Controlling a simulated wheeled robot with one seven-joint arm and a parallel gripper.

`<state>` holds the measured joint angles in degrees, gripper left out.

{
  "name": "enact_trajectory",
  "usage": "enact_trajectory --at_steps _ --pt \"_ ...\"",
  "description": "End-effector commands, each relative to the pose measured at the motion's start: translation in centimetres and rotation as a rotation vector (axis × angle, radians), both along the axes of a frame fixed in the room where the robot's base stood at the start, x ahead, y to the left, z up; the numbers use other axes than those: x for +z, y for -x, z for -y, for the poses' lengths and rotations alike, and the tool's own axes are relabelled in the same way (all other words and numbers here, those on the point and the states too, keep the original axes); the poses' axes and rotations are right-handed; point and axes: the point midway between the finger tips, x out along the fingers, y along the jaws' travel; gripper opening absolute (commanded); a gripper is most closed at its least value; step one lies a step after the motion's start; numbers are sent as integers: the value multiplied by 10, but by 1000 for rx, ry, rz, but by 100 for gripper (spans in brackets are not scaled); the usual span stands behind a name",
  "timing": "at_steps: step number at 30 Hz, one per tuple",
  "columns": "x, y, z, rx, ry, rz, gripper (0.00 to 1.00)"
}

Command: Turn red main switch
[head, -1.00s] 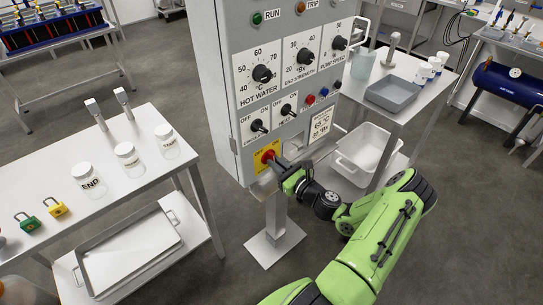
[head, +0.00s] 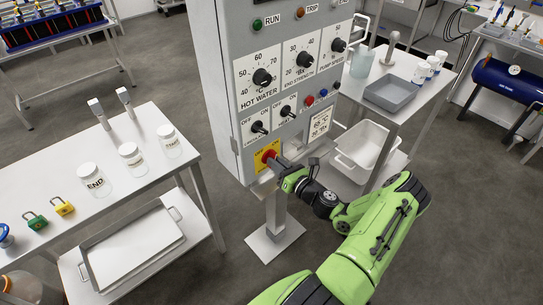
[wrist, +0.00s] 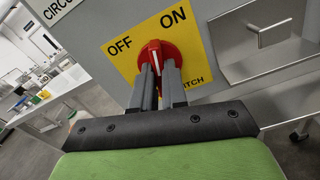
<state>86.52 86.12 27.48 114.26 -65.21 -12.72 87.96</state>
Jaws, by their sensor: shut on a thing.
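The red main switch (head: 268,156) sits on a yellow plate low on the front of the grey control panel. It also shows in the wrist view (wrist: 159,50), where its white pointer line stands nearly upright, leaning slightly left, between the words OFF and ON on the yellow plate (wrist: 121,60). My gripper (wrist: 159,78) is shut on the red knob, with one finger on each side of it. In the head view my gripper (head: 281,166) reaches the switch from the lower right. The fingers hide the lower part of the knob and some of the plate's lettering.
The control panel (head: 228,95) stands on a post and carries dials, lamps and smaller switches. A white table (head: 70,172) with labelled jars and padlocks is at left. A bench with a grey tray (head: 392,94) is at right. Open floor lies around the post.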

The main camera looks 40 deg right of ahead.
Motion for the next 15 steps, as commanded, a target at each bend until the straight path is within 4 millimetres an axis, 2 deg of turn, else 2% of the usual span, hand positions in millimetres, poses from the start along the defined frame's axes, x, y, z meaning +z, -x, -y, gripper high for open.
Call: enact_trajectory --at_steps 8,12,15 --pt "1 0 0 2 -34 1 0" --pt "3 0 -1 2 -180 -4 0" --pt "1 0 -1 3 -202 -4 0"
